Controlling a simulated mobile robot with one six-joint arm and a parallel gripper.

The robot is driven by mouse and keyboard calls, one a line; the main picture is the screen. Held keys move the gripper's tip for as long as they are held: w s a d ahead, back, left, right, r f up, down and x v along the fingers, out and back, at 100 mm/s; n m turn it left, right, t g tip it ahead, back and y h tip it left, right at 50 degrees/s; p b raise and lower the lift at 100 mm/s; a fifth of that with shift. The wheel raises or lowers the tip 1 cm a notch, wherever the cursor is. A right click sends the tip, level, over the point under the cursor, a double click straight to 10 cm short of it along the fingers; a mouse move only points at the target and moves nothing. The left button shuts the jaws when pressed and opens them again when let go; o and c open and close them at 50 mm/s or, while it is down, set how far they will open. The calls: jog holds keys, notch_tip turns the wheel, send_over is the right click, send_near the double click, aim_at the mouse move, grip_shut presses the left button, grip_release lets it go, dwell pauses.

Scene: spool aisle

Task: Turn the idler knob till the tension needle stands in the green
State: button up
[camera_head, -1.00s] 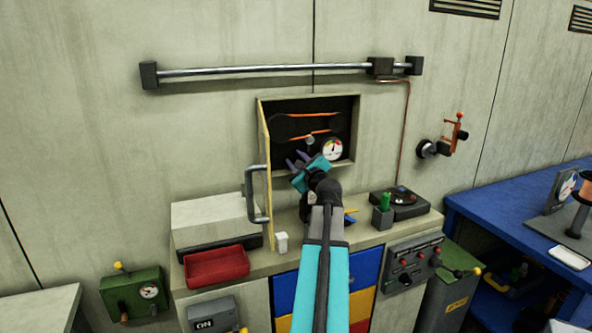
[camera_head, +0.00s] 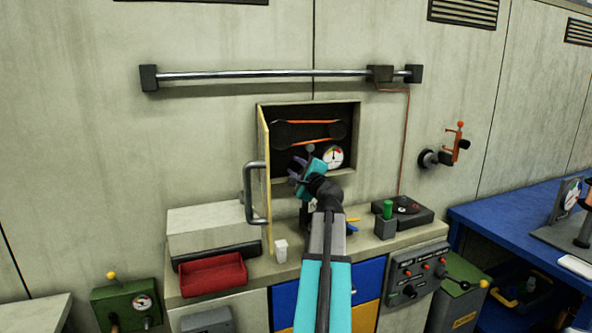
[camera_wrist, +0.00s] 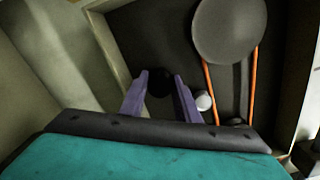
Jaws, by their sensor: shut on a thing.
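My gripper (camera_head: 299,166) reaches into the open wall cabinet (camera_head: 308,104). In the wrist view my gripper (camera_wrist: 162,84) has its two purple fingers on either side of a dark round knob (camera_wrist: 160,82), shut on it. The white tension gauge (camera_head: 332,157) is at the lower right inside the cabinet, with coloured marks and a needle too small to read surely. An orange belt (camera_head: 305,122) runs between two dark pulleys; one large grey pulley (camera_wrist: 228,30) shows close up. A small pale round part (camera_wrist: 203,100) sits just right of the fingers.
The cabinet door (camera_head: 264,180) stands open at left, its grey handle (camera_head: 250,192) sticking out close to my gripper. Below, the counter holds a red tray (camera_head: 212,273), a white cup (camera_head: 281,250) and a green-topped item (camera_head: 387,210).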

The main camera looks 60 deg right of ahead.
jog(key=o, duration=1)
jog(key=shift+o, duration=0.2)
jog(key=shift+s+a, duration=0.1)
jog(key=b+v, duration=0.2)
jog(key=v, duration=1.1)
jog(key=shift+s+a, duration=0.2)
jog(key=shift+a, duration=0.05)
